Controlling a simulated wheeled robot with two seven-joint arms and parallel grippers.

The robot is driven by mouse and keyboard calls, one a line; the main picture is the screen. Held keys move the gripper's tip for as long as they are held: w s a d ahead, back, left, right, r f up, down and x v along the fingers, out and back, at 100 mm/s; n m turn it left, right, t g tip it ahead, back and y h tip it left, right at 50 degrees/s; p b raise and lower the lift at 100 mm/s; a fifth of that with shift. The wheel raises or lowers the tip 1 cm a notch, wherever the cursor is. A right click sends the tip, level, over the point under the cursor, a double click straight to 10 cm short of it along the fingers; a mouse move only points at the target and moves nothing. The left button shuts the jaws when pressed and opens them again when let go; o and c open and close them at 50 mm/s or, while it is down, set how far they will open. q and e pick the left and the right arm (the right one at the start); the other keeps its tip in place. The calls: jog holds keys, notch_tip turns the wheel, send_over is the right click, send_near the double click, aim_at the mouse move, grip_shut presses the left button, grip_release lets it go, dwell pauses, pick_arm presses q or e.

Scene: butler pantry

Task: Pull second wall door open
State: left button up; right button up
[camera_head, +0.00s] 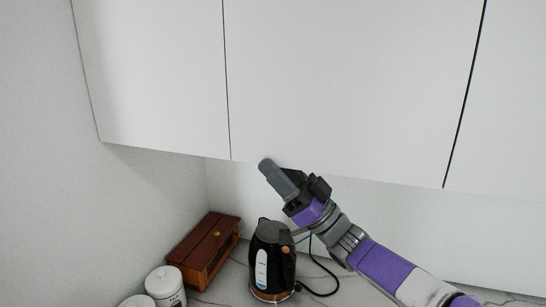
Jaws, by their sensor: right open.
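White wall cabinet doors hang across the upper part of the head view. The second door from the left (345,85) is wide and flat, with thin dark seams on both sides and no visible handle. It looks closed, flush with the left door (155,75) and the right door (510,110). My right gripper (268,166) is open and empty, at the second door's lower edge near its left corner. I cannot tell whether it touches the door. My left gripper is not in view.
Below the cabinets, a black kettle (268,262) with a cord stands on the marble counter (225,285). A brown wooden box (205,247) and white canisters (165,284) stand to its left. A plain wall (50,180) closes off the left side.

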jog(key=shift+w+a+r, duration=0.15)
jog(key=shift+a+r, duration=0.3)
jog(key=shift+r, duration=0.05)
grip_shut()
